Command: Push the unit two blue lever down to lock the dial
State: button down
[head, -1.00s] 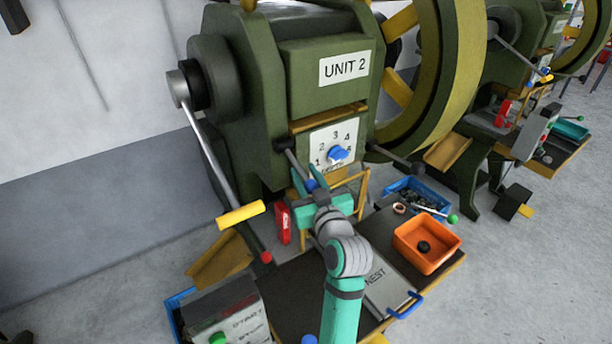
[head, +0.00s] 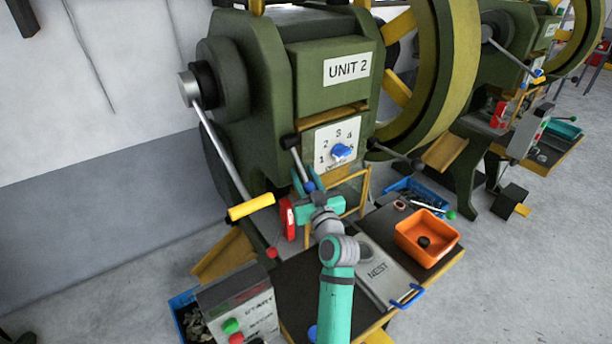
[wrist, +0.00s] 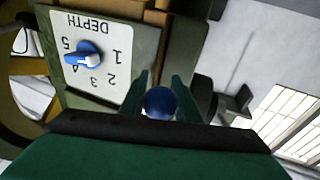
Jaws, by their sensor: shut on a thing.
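The unit 2 press (head: 347,70) is a green machine with a white dial plate numbered 1 to 5. A blue dial knob (head: 340,152) sits on this plate; it also shows in the wrist view (wrist: 86,56). To its lower left, a grey lever rod (head: 301,165) slopes down from a black pivot to a blue ball end (head: 310,186). My gripper (head: 307,178) is shut on this ball. In the wrist view the ball (wrist: 160,103) sits between the two green fingers (wrist: 160,88), and the rod is hidden.
A long lever with a yellow handle (head: 250,207) hangs to the left. A red part (head: 287,217) is close beside my gripper. A yellow frame (head: 364,188) stands to the right. An orange bin (head: 428,236) and a nest plate (head: 378,270) are on the bench below.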

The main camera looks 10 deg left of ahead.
aim_at(310, 191)
jog(key=shift+a+r, duration=0.25)
jog(key=shift+a, duration=0.1)
jog(key=shift+r, duration=0.25)
dwell(0.7)
jog(key=c, duration=1.4)
grip_release()
jog(key=shift+f, duration=0.1)
jog(key=shift+o, duration=0.2)
jog(key=shift+s+d+f, duration=0.2)
jog(key=shift+d+f, duration=0.05)
jog(key=shift+f, duration=0.05)
jog(key=v, duration=1)
jog(key=shift+s, duration=0.2)
